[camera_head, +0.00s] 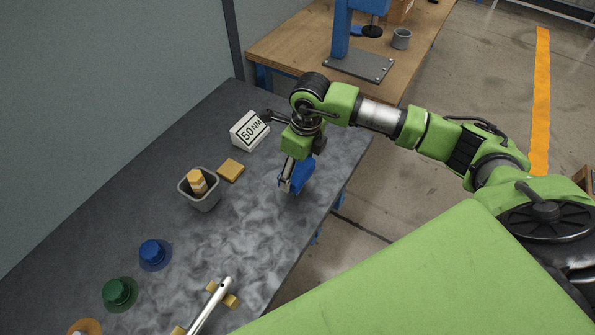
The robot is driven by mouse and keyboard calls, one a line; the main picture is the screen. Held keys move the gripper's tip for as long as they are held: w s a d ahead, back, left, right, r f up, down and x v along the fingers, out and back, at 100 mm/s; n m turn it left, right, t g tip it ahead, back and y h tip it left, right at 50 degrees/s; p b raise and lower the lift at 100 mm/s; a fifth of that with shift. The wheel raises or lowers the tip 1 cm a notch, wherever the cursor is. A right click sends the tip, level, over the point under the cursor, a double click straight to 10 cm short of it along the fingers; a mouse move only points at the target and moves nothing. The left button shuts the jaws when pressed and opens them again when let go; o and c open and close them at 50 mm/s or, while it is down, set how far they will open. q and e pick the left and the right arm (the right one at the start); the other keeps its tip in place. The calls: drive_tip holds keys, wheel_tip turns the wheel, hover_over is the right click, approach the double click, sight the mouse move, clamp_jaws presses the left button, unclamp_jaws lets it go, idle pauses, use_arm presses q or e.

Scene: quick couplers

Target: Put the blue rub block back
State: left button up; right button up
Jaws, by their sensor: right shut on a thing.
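The blue rub block (304,174) is in my right gripper (288,181), low over the right part of the dark workbench (120,185). The gripper is shut on it and partly covers it. I cannot tell whether the block touches the bench top. A flat yellow-tan pad (231,171) lies on the bench to the left of the gripper. My left gripper is not in view.
A grey bin (202,201) holds a tan piece. A white "50NM" block (249,131) stands behind. Blue (153,254) and green (119,293) couplers sit at lower left. A silver tube (211,306) rests on tan supports. Pale smears cover the bench's middle.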

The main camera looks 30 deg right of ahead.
sight(298, 173)
drive_tip(key=shift+w+d+f, duration=0.1)
drive_tip(key=shift+w+f, duration=0.1)
drive_tip(key=shift+f, duration=0.05)
drive_tip(key=f, duration=0.1)
drive_tip(key=f+p, duration=0.2)
drive_tip(key=shift+w+d, duration=0.2)
drive_tip(key=shift+w, duration=0.05)
drive_tip(key=shift+f, duration=0.3)
drive_tip(key=shift+f+b, duration=0.3)
drive_tip(key=shift+b, duration=0.1)
drive_tip(key=o, duration=1.1)
drive_tip(key=shift+r, duration=0.1)
drive_tip(key=shift+c, duration=0.2)
